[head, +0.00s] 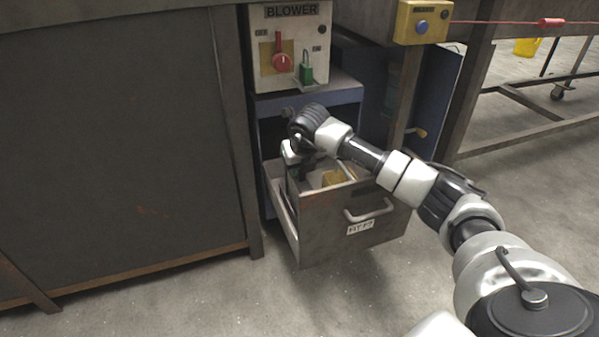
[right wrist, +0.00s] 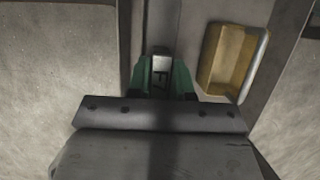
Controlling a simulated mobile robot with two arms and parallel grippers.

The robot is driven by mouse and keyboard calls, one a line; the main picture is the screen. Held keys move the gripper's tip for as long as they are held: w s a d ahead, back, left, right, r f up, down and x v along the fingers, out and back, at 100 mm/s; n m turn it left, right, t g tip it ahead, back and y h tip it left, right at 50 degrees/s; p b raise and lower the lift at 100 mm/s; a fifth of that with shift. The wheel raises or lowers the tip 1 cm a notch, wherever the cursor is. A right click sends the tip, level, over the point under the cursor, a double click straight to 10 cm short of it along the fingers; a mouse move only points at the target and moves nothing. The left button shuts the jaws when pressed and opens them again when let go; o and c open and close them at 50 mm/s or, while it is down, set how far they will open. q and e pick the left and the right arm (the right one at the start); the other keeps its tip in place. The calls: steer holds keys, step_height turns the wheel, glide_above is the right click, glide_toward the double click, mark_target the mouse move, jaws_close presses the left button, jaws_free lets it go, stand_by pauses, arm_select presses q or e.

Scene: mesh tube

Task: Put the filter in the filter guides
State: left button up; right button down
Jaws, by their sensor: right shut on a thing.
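My right gripper (head: 296,168) reaches down into an open metal drawer (head: 330,220) near its left wall. In the right wrist view the gripper (right wrist: 160,72) has green fingers, shut with a small pale grey thing (right wrist: 160,64) between them. What this thing is, I cannot tell. A yellow, open-topped box-like piece (head: 338,177) lies in the drawer to the right of the gripper; it also shows in the right wrist view (right wrist: 230,62), apart from the fingers. I cannot clearly make out the filter or its guides. My left gripper is not in view.
The drawer's front has a handle (head: 370,210) and a small label. Above it is a grey BLOWER box (head: 290,40) with a red switch and a green padlock. A dark cabinet panel (head: 120,120) stands at the left. Concrete floor (head: 190,290) is clear in front.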

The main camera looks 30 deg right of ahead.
steer(key=shift+f, duration=0.1)
steer(key=c, duration=1)
jaws_free()
